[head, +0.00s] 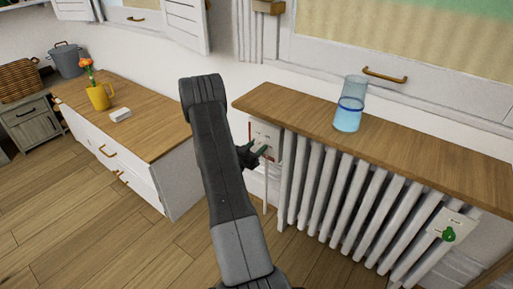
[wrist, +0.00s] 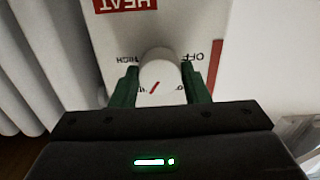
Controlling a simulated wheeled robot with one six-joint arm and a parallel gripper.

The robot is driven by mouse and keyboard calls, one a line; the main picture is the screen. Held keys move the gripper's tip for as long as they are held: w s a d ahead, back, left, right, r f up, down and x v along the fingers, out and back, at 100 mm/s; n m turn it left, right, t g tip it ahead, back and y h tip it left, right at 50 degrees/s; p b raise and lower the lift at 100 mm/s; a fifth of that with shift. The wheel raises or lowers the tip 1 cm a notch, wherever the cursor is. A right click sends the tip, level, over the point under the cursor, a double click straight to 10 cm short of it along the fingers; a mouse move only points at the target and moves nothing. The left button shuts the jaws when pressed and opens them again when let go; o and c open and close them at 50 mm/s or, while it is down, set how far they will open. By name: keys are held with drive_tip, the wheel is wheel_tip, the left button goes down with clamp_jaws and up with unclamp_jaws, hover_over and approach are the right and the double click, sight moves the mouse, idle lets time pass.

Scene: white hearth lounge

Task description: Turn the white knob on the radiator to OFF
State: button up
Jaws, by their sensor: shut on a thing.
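The white knob (wrist: 160,72) is on a pale panel (wrist: 110,35) in the wrist view, with a short red pointer line on its face slanting toward the lower left. My gripper (wrist: 160,68) has its green fingers on either side of the knob and is shut on it. HIGH is lettered left of the knob and OFF right of it, by a red bar (wrist: 216,70). Lettering below the knob is partly hidden. In the head view my gripper (head: 260,152) is at the panel (head: 265,134) on the left end of the radiator (head: 335,195); the knob is hidden there.
A wooden shelf (head: 420,165) over the radiator holds a blue glass (head: 347,115). A green knob (head: 448,234) is on a plate at the radiator's right end. Floor (head: 100,225) in front is clear.

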drive_tip(key=n+p, duration=0.2)
drive_tip(key=n, duration=0.5)
drive_tip(key=shift+r, duration=0.1)
drive_tip(key=n+p, duration=0.2)
drive_tip(key=n, duration=0.4)
drive_tip(key=shift+s+d+n, duration=0.1)
drive_tip(key=shift+n, duration=0.3)
drive_tip(key=n+p, duration=0.1)
drive_tip(key=n, duration=0.2)
drive_tip(key=shift+r+n, duration=0.1)
drive_tip(key=shift+n, duration=0.2)
drive_tip(key=n+p, duration=0.1)
drive_tip(key=n, duration=0.2)
drive_tip(key=shift+n, duration=0.3)
drive_tip(key=n+p, duration=0.2)
drive_tip(key=n, duration=0.4)
drive_tip(key=shift+n, duration=0.4)
drive_tip(key=o, duration=1)
drive_tip(key=shift+c, duration=0.2)
